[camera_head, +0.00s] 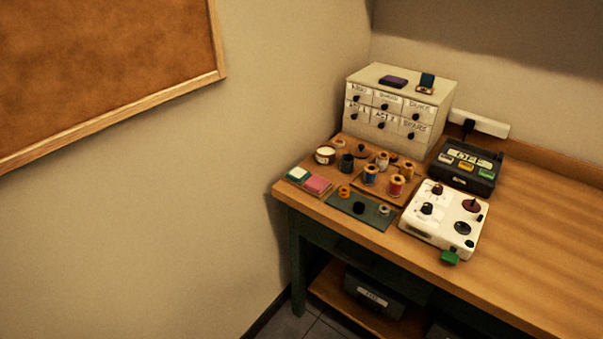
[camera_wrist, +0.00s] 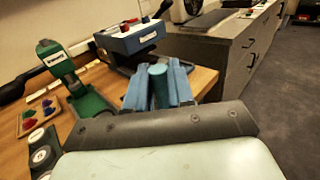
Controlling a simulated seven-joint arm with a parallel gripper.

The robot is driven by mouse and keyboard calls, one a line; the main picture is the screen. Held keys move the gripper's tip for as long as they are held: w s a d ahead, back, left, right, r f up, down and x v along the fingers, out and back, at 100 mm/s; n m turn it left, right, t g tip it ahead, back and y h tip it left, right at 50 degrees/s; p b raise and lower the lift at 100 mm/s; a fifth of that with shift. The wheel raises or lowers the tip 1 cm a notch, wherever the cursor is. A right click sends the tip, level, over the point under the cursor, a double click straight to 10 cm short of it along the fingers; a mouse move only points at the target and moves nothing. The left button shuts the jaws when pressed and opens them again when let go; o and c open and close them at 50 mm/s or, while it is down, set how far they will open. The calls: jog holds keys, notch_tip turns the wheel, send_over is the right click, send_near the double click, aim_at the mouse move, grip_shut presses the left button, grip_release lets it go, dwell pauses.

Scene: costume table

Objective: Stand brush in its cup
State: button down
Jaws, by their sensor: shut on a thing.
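In the wrist view, my gripper (camera_wrist: 158,92) has its two blue fingers shut on an upright teal cylinder (camera_wrist: 158,75). Only its rounded upper end shows; the fingers and the grey gripper body hide the rest, and I cannot tell whether it is the brush. My gripper is not in the head view. In the head view, a small dark cup-like pot (camera_head: 347,162) stands among the spools on the wooden table (camera_head: 545,235). I cannot tell whether it is the brush's cup. No bristles are visible in either view.
In the wrist view, a green device (camera_wrist: 80,88) stands left and a blue box with knobs (camera_wrist: 132,42) stands ahead. Grey drawers (camera_wrist: 240,60) are at right. In the head view, a cream drawer cabinet (camera_head: 400,105) and a white control box (camera_head: 445,218) crowd the table's left end.

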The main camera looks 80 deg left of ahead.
jog(key=shift+a, duration=0.1)
jog(key=s+a+n+g+y, duration=0.1)
jog(key=s+a+n+y, duration=0.3)
jog(key=a, duration=1.2)
jog(key=s+a+n+g+y, duration=0.1)
jog(key=s+a+y, duration=0.35)
jog(key=a, duration=1.15)
jog(key=s+a+n+g+y, duration=0.25)
jog(key=s+a, duration=0.35)
jog(key=a, duration=1)
jog(key=s+a+r+n+g+y, duration=0.1)
jog(key=s+a+n+g+y, duration=0.35)
jog(key=s+a, duration=1.9)
jog(key=s+a+r+n+g+y, duration=0.1)
jog(key=s+a+n+g+y, duration=0.3)
jog(key=s+a, duration=1.9)
jog(key=a+m+h, duration=0.1)
jog(key=a+h, duration=0.1)
jog(key=a, duration=0.3)
notch_tip(320, 180, down, 10)
jog(key=w, duration=0.1)
jog(key=shift+r+t, duration=0.25)
jog(key=shift+t, duration=0.05)
jog(key=shift+f, duration=0.15)
